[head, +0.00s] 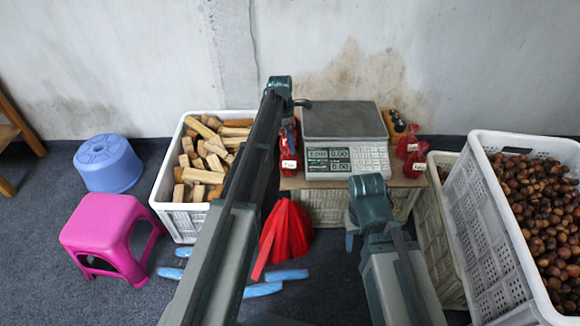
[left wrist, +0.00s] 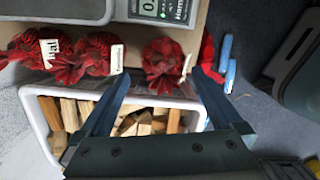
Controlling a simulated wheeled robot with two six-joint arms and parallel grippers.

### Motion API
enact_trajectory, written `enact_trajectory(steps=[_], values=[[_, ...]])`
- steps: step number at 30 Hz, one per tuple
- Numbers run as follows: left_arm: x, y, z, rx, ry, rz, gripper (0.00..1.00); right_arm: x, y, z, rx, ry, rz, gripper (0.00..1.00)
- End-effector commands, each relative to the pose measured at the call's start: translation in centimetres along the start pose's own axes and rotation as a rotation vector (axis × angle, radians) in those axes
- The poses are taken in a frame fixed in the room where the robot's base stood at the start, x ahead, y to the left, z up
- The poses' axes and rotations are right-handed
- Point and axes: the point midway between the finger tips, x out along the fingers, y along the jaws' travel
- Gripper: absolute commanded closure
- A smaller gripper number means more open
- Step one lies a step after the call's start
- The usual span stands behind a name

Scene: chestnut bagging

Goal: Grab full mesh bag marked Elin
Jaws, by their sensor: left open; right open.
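In the left wrist view, three full red mesh bags lie in a row on a board: a left bag (left wrist: 26,52), a middle bag (left wrist: 88,54) and a right bag (left wrist: 163,60), each with a white tag. The lettering is too small or turned to read surely as Elin. My left gripper (left wrist: 164,78) is open, with the right bag just ahead between its fingertips. In the head view, red bags (head: 289,142) show beside the scale, partly behind my left arm, and others (head: 408,146) at its right. My right gripper (head: 356,240) is open and empty over the floor.
A scale (head: 345,121) stands on the board over a crate. A white crate of wood blocks (head: 168,190) is at left, a crate of chestnuts (head: 483,230) at right. Empty red mesh (head: 287,232) and blue pieces (head: 262,289) lie low in front. Pink (head: 103,228) and blue stools (head: 108,163) stand left.

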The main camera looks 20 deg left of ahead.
Motion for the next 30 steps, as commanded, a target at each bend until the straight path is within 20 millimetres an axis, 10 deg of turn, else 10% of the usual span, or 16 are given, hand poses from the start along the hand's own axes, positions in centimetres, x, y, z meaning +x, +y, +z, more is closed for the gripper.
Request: enact_trajectory(steps=[25, 30], values=[[5.1, -0.5, -0.4, 0.0, 0.0, 0.0, 0.0, 5.1, -0.5, -0.3, 0.011, 0.0, -0.001, 0.5], [5.1, -0.5, -0.4, 0.0, 0.0, 0.0, 0.27, 5.1, -0.5, -0.3, 0.011, 0.0, -0.001, 0.5]])
